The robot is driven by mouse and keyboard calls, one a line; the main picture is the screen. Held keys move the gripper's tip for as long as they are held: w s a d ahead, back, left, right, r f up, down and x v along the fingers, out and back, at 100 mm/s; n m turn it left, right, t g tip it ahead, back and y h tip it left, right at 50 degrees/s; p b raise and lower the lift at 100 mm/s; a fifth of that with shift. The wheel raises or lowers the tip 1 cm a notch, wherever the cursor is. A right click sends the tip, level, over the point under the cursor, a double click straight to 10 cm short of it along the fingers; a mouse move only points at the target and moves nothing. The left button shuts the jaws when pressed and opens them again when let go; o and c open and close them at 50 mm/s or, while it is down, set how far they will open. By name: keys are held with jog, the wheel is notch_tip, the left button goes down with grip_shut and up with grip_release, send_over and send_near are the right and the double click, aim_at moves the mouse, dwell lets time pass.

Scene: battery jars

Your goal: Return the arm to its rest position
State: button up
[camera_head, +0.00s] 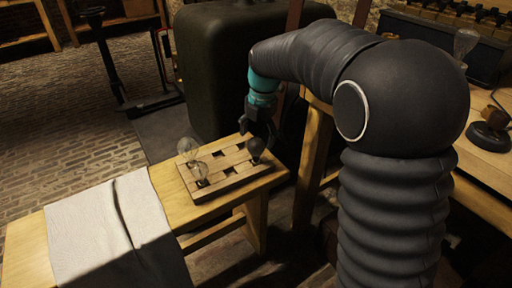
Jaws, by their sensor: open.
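My arm rises at the right of the head view, bends over and reaches left, with its end pointing down. My gripper (256,133) is open, above the right end of a slatted wooden rack (228,186) on a low wooden bench (265,182). A dark round knob-like thing (256,146) shows just below my gripper; whether the two touch I cannot tell. Several square openings in the rack look dark.
A white cloth (108,236) covers the bench's left part. A large dark green tank (215,65) stands behind the bench. A wooden worktable (490,165) with a dark round object (489,135) is at the right. The brick floor (60,140) at the left is mostly clear.

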jog(key=r, duration=0.5)
jog(key=shift+s+d, duration=0.1)
jog(key=shift+d, duration=0.15)
jog(key=m, duration=0.3)
jog(key=shift+w, duration=0.2)
jog(key=shift+f+m, duration=0.25)
jog(key=shift+m, duration=0.75)
jog(key=s+d+m+t, duration=0.1)
jog(key=s+d+m, duration=0.4)
jog(key=s+m, duration=0.3)
jog(key=s+d+r+m+t+p, duration=0.1)
jog(key=s+d+m+t, duration=0.1)
jog(key=s+d+m, duration=0.3)
jog(key=s+d+m+t+h+p, duration=0.1)
jog(key=s+d+m, duration=0.4)
jog(key=s+m, duration=0.7)
jog(key=shift+s+d+r+t, duration=0.35)
jog(key=shift+s+t, duration=0.15)
jog(key=shift+s, duration=1.05)
